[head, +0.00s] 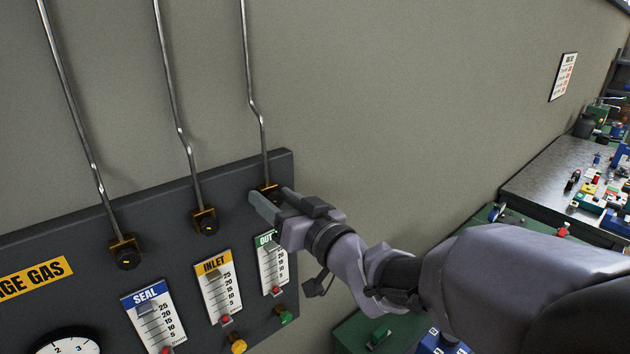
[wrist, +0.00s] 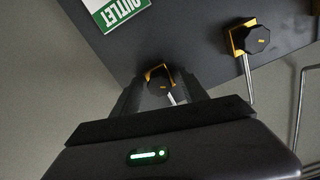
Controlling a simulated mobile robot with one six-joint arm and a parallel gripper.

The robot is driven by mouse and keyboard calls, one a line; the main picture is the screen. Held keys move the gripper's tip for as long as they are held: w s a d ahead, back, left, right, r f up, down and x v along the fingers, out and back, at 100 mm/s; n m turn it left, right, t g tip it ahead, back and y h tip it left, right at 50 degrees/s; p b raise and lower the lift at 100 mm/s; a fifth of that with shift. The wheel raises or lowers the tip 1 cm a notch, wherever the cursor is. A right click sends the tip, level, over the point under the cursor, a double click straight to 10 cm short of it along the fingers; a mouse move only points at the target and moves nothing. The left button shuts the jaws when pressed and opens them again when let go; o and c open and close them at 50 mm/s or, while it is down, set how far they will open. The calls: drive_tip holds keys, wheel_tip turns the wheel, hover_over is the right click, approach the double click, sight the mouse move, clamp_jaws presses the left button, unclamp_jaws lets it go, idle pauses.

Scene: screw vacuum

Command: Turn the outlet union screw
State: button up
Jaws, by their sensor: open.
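The outlet union screw (wrist: 158,82) is a black knob on a brass fitting, at the foot of the rightmost pipe. In the wrist view it sits between the two fingers of my gripper (wrist: 160,90), which are open. I cannot tell whether they touch the knob. In the head view my gripper (head: 272,206) covers most of the knob, and only some brass of the outlet fitting (head: 268,189) shows above it. The green outlet label (wrist: 119,10) is in the wrist view; its gauge (head: 272,267) stands below my gripper in the head view.
The inlet union (head: 206,223) and seal union (head: 125,254) sit to the left on the dark panel (head: 60,238). They have pipes rising along the wall. A cluttered workbench (head: 560,170) stands at the far right.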

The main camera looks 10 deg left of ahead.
drive_tip(key=shift+c, duration=0.2)
clamp_jaws()
drive_tip(key=shift+f+b, duration=0.1)
drive_tip(key=shift+b, duration=0.2)
